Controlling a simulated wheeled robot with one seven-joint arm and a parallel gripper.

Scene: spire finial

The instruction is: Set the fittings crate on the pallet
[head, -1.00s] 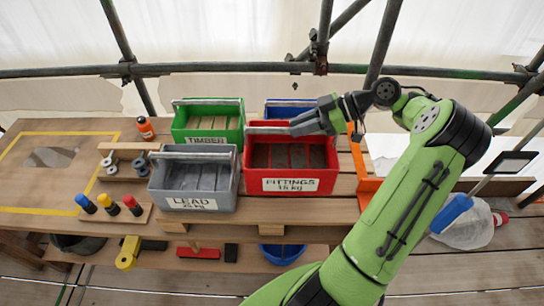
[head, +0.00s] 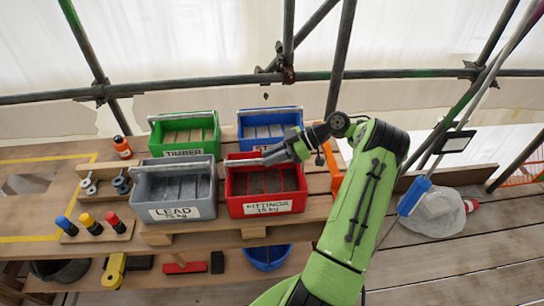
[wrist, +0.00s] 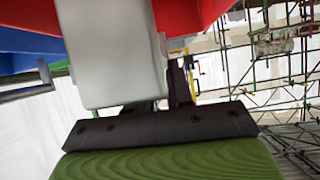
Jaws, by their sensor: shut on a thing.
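The red fittings crate (head: 266,209), labelled FITTINGS 15 kg, is at the right front of the group of crates. My gripper (head: 268,154) is shut on its top handle bar; in the wrist view the pale handle (wrist: 108,50) lies between the fingers, with red crate wall (wrist: 187,14) above. The crate looks level.
A grey LEAD crate (head: 176,211) stands close on the left, a green TIMBER crate (head: 184,152) behind it, and a blue crate (head: 270,117) behind the red one. An orange upright (head: 333,168) is close right. Yellow tape (head: 48,237) marks bench space at left.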

